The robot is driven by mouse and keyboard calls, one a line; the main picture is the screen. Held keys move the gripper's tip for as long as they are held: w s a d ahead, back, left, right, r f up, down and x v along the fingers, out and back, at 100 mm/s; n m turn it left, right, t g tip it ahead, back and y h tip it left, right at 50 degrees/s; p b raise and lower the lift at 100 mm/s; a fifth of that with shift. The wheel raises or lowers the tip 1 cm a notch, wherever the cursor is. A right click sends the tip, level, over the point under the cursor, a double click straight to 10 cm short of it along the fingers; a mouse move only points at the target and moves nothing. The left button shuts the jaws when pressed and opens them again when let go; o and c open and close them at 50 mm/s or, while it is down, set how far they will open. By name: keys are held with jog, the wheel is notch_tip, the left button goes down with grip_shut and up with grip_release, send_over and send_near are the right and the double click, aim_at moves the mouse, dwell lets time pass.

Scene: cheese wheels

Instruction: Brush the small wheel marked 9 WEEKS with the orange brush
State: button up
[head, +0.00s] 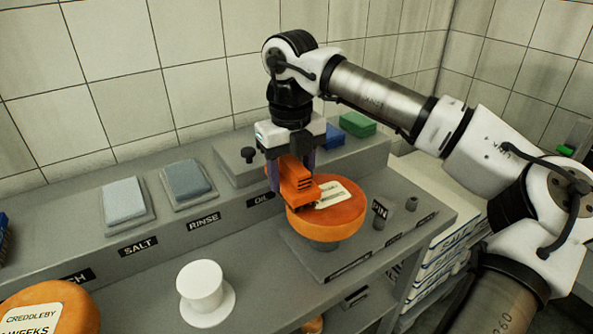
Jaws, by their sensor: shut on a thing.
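My gripper (291,168) points down and is shut on the orange brush (297,184). The brush is at the left part of the top of an orange cheese wheel (342,218), which sits on a small round stand on the grey bench. The brush's lower end looks to be at the wheel's top, but I cannot tell if it touches. A pale label on that wheel is partly covered by the brush, and its writing is too small to read. Another orange wheel (80,300) at the lower left has a label reading CREDDLEBY and WEEKS; its number is cut off.
A white stand (203,287) is left of centre. Pale (123,198) and blue-grey (187,180) blocks sit on the raised ledge by SALT and RINSE signs. Green (357,124) and blue (334,136) blocks are behind my gripper. Small grey pegs (383,217) stand right of the wheel.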

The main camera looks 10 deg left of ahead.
aim_at(286, 162)
jog(key=shift+s+a, duration=0.2)
jog(key=shift+a, duration=0.15)
notch_tip(286, 162, up, 3)
jog(key=shift+a+f+p, duration=0.1)
jog(key=shift+p, duration=0.7)
jog(key=shift+d+r+p, duration=0.2)
jog(key=shift+r+p, duration=0.3)
jog(key=shift+r, duration=0.25)
jog(key=shift+r+p, duration=1.4)
jog(key=shift+r, duration=0.55)
jog(key=shift+f, duration=0.1)
